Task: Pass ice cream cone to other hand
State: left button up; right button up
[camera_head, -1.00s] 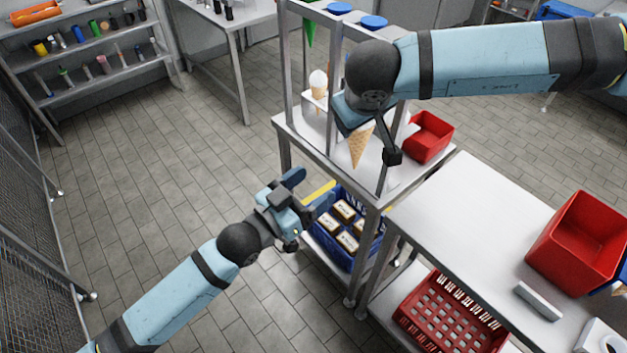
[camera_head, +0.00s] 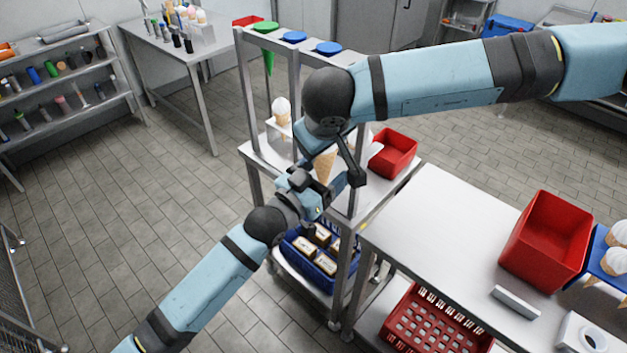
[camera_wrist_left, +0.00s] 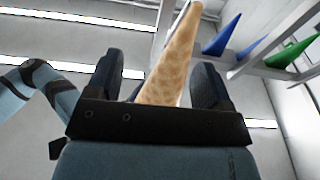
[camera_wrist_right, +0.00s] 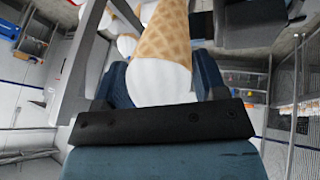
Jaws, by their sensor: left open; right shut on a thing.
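The ice cream cone (camera_head: 325,166) hangs below my right gripper (camera_head: 338,150), tip pointing down. In the right wrist view my right gripper (camera_wrist_right: 160,85) is shut on the cone (camera_wrist_right: 168,38), with its white ice cream end close to the palm. My left gripper (camera_head: 318,188) is just below the cone, in front of the shelf stand. In the left wrist view the cone (camera_wrist_left: 175,60) reaches between the two open fingers of my left gripper (camera_wrist_left: 160,85), with clear gaps beside it. My right arm hides the cone's upper part in the head view.
A metal shelf stand (camera_head: 262,158) carries another cone (camera_head: 281,110), a red bin (camera_head: 393,152) and coloured cone holders (camera_head: 294,37). A blue crate (camera_head: 305,262) with boxes sits on its lower shelf. A steel table (camera_head: 420,235) with a large red bin (camera_head: 545,240) stands right.

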pick_arm(q)
jog(key=shift+w+d, duration=0.15)
jog(key=shift+c, duration=0.5)
jog(key=c, duration=0.8)
jog(key=shift+o, duration=0.2)
pick_arm(e)
jog(key=o, duration=0.8)
